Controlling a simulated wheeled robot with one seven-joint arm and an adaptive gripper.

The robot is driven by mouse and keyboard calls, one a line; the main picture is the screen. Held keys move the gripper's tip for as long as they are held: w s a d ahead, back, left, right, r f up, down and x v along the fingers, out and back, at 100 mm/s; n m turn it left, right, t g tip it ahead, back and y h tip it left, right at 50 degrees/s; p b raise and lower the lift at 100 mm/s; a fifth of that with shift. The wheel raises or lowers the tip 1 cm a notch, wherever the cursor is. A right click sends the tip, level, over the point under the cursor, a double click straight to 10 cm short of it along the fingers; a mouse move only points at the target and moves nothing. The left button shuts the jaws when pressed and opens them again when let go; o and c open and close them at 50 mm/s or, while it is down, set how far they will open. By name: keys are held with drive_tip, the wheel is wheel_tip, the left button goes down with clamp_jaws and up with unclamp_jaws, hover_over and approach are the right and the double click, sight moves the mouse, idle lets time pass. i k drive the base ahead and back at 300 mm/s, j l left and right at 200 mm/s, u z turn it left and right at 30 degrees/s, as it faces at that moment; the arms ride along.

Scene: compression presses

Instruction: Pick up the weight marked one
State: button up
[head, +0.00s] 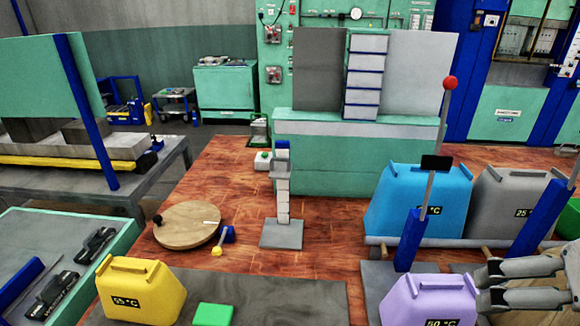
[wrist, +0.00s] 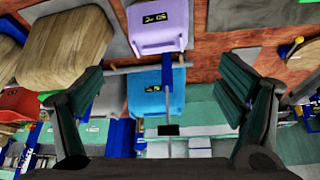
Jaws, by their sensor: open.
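I cannot make out a weight marked one in either view. The purple piece (wrist: 157,28) and blue piece (wrist: 155,92) also show in the wrist view, seen upside down. My gripper (wrist: 163,78) is open and empty, its fingers apart on either side of the view. In the head view my gripper (head: 484,286) is at the lower right, beside the purple piece.
A lever with a red knob (head: 450,84) rises by the blue piece. A round wooden disc (head: 187,225), a small upright stand (head: 282,205) and a green block (head: 213,315) are at the middle left. A grey workbench (head: 90,180) stands left.

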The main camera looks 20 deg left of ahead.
sight(45, 303)
drive_tip(key=k+j+u, duration=0.2)
drive_tip(key=k, duration=0.45)
drive_tip(key=l+u, duration=0.1)
drive_tip(key=u, duration=0.35)
drive_tip(key=l+u, duration=0.1)
drive_tip(key=u, duration=0.35)
drive_tip(key=l+u, duration=0.15)
drive_tip(key=u, duration=0.25)
drive_tip(key=l+u, duration=0.1)
drive_tip(key=u, duration=0.35)
drive_tip(key=i+l+u, duration=0.2)
drive_tip(key=i+l, duration=0.2)
drive_tip(key=l, duration=0.2)
drive_tip(key=i+j, duration=0.6)
drive_tip(key=j, duration=0.2)
drive_tip(key=i+j+z, duration=0.1)
drive_tip(key=i+j, duration=0.45)
drive_tip(key=j, duration=0.25)
drive_tip(key=i+j+z, duration=0.1)
drive_tip(key=i+j, duration=0.2)
drive_tip(key=j, duration=0.15)
